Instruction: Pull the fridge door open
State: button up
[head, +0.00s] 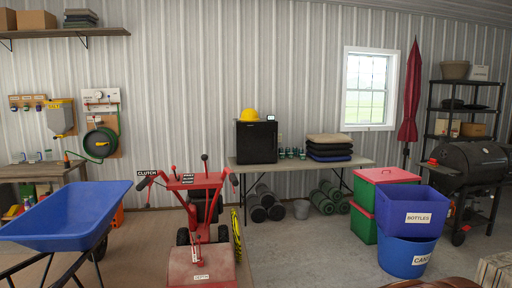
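A small black fridge (257,142) stands on a long grey folding table (300,165) against the far wall. Its dark front faces me and its door looks closed; the handle is too small to make out. A yellow hard hat (249,114) and a small white device (270,117) sit on top of it. My gripper is not in view.
A red wheeled machine (201,270) with upright levers stands in front of the table, left of the fridge. A blue wheelbarrow (66,215) is at left. Blue bins (412,212), red-lidded green boxes (386,176) and a black grill (467,163) crowd the right.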

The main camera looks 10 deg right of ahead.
aim_at(257, 142)
jog(key=z, duration=0.25)
jog(key=i, duration=0.85)
jog(key=z, duration=0.55)
jog(key=i, duration=1.9)
jog(key=z, duration=0.2)
jog(key=i, duration=1.95)
jog(key=u, duration=0.6)
jog(key=i, duration=1.75)
jog(key=u, duration=1.3)
jog(key=i, duration=1)
jog(key=u, duration=0.35)
